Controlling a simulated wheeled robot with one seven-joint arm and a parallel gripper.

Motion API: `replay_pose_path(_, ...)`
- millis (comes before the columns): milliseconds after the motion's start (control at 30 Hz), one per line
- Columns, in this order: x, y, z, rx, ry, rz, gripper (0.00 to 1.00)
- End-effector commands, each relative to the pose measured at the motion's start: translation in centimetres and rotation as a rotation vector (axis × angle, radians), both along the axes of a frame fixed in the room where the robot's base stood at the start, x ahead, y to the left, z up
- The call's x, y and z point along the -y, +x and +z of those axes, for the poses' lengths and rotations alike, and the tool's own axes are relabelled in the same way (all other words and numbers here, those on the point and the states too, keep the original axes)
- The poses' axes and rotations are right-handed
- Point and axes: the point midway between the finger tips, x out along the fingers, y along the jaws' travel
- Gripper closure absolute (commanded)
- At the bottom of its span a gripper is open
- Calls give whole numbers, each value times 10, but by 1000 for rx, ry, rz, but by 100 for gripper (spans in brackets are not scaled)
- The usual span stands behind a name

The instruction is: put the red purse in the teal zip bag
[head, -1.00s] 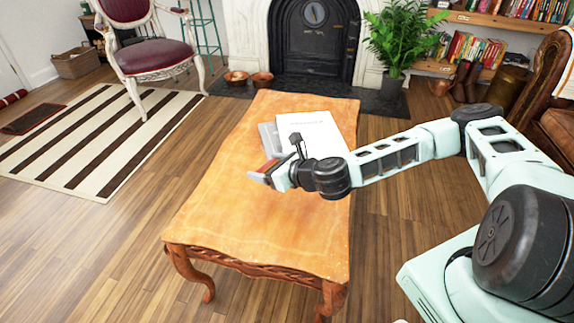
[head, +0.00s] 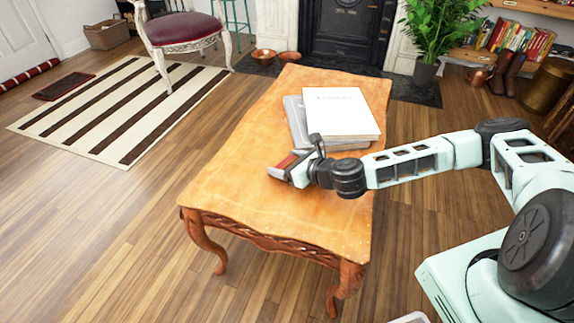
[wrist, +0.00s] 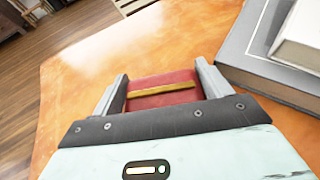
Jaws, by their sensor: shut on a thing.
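My gripper (wrist: 162,76) is shut on the red purse (wrist: 160,97), which has a gold strip across it and sits between the two fingers. In the head view my gripper (head: 284,166) holds the purse (head: 289,160) over the wooden table (head: 235,190), left of and nearer than the books. I cannot tell how high above the tabletop it is. The teal zip bag is not seen in either current view.
A white book (head: 342,112) lies on a grey book (head: 297,122) on the table. A striped rug (head: 125,105), a red chair (head: 185,28) and a potted plant (head: 430,35) stand beyond. The near half of the tabletop is bare.

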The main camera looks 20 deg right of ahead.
Motion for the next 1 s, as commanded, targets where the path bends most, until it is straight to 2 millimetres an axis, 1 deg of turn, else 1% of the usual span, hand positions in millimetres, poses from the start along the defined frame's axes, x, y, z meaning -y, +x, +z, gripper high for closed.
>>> replay_pose_path(167, 0, 0, 1, 1, 0, 0, 47)
replay_pose_path(300, 0, 0, -2, 1, 1, 0, 47)
replay_pose_path(333, 0, 0, -2, 1, 1, 0, 17)
replay_pose_path(367, 0, 0, -2, 1, 0, 0, 14)
replay_pose_path(600, 0, 0, -1, 1, 0, 0, 14)
replay_pose_path(700, 0, 0, 3, 2, -1, 1, 14)
replay_pose_path(767, 3, -4, 4, 1, 0, -1, 14)
replay_pose_path(867, 11, -16, 11, 1, 0, -2, 14)
replay_pose_path(1000, 26, -40, 23, -1, 1, -2, 14)
